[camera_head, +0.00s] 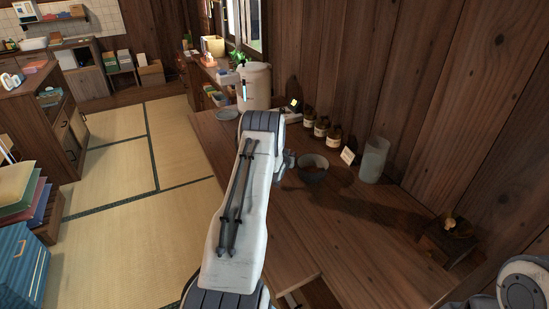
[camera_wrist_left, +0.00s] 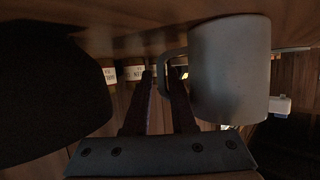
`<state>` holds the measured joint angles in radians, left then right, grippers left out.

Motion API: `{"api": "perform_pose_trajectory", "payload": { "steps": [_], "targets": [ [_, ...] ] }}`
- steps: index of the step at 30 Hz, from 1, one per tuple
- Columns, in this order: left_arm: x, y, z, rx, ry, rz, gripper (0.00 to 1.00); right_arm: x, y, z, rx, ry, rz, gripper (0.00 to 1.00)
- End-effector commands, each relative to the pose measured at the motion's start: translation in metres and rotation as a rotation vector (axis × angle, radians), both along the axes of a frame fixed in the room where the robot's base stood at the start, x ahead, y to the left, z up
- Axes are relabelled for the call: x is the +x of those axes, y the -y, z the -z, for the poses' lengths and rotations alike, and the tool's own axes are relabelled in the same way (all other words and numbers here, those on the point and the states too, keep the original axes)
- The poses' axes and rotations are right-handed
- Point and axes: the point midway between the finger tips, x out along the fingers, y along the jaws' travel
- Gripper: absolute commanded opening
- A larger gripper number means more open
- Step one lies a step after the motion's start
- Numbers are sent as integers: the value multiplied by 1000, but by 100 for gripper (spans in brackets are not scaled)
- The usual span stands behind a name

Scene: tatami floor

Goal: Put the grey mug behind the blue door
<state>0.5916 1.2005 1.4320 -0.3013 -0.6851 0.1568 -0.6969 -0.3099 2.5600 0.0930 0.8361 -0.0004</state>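The grey mug (camera_wrist_left: 232,70) shows close up in the left wrist view, its handle (camera_wrist_left: 168,72) towards my left gripper (camera_wrist_left: 162,75). The gripper's two fingers stand apart with the handle at their tips; I see no firm closure on it. In the head view the mug is hidden, apparently behind my left arm, and part of the gripper (camera_head: 287,160) shows beside the arm over the wooden table (camera_head: 340,245). A blue slatted door (camera_head: 20,262) with a small handle is at the lower left and looks shut. My right gripper is out of view.
A grey bowl (camera_head: 312,168) stands right of the left gripper. The tatami floor (camera_head: 125,240) is clear.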

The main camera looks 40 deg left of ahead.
Motion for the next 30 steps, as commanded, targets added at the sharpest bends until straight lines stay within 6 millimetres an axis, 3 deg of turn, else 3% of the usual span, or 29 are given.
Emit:
{"api": "perform_pose_trajectory", "payload": {
  "steps": [11, 13, 14, 30],
  "targets": [
    [9, -2, 4, -1, -1, 2, 24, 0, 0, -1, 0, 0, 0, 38],
    [9, -2, 4, -1, -1, 2, 1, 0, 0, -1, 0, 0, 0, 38],
    [9, -2, 4, -1, -1, 2, 0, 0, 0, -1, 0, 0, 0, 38],
    [9, -2, 4, 0, 0, 1, 0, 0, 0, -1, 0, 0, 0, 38]
  ]
}}
